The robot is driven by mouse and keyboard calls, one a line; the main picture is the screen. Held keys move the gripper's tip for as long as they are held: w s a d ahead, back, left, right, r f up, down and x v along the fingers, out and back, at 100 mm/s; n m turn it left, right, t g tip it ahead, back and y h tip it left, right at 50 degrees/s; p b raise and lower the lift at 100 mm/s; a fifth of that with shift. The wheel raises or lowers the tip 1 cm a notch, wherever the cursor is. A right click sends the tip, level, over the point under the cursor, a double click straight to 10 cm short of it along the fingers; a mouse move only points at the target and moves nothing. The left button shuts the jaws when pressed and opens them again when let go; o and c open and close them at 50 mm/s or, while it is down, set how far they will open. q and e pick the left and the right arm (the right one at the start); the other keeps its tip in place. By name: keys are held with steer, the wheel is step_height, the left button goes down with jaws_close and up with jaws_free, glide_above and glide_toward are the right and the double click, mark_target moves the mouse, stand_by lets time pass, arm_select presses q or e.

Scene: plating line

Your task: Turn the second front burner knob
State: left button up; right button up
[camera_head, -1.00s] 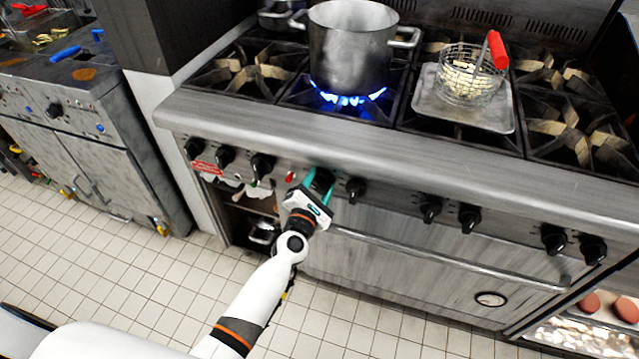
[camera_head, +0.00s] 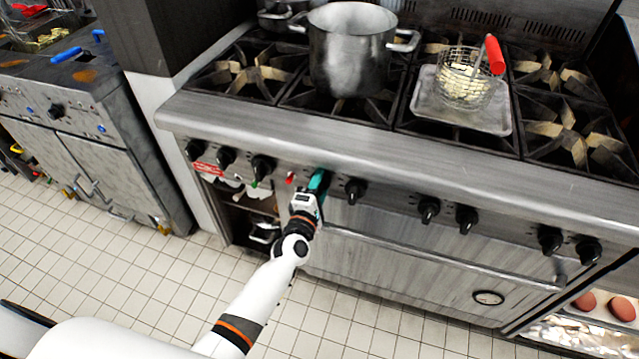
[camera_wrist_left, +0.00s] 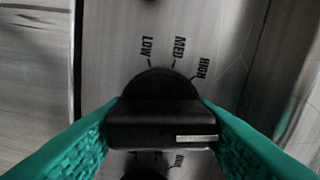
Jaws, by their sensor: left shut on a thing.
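My left gripper (camera_head: 318,182) is at the stove's front panel, with its teal fingers at the panel. In the left wrist view its fingers (camera_wrist_left: 160,130) are shut on a black burner knob (camera_wrist_left: 155,112), one on each side of the grip bar. The knob's dial has LOW, MED and HIGH marks above it. In the head view the gripper hides this knob. A silver pot (camera_head: 350,52) stands on a front-left burner, and no flame shows under it. My right gripper is not in view.
Other black knobs line the panel, including one just right (camera_head: 355,190) and one left (camera_head: 262,167) of my gripper. A wire basket with a red handle (camera_head: 468,78) sits on a metal tray (camera_head: 440,112). An oven handle (camera_head: 450,262) runs below the panel.

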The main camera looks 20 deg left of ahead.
arm_select(q)
steer(key=shift+m, duration=0.9)
steer(key=shift+f, duration=0.1)
steer(key=o, duration=0.9)
steer(key=shift+s, duration=0.1)
steer(key=s, duration=1.2)
steer(key=shift+a, duration=0.2)
steer(key=shift+w, duration=0.1)
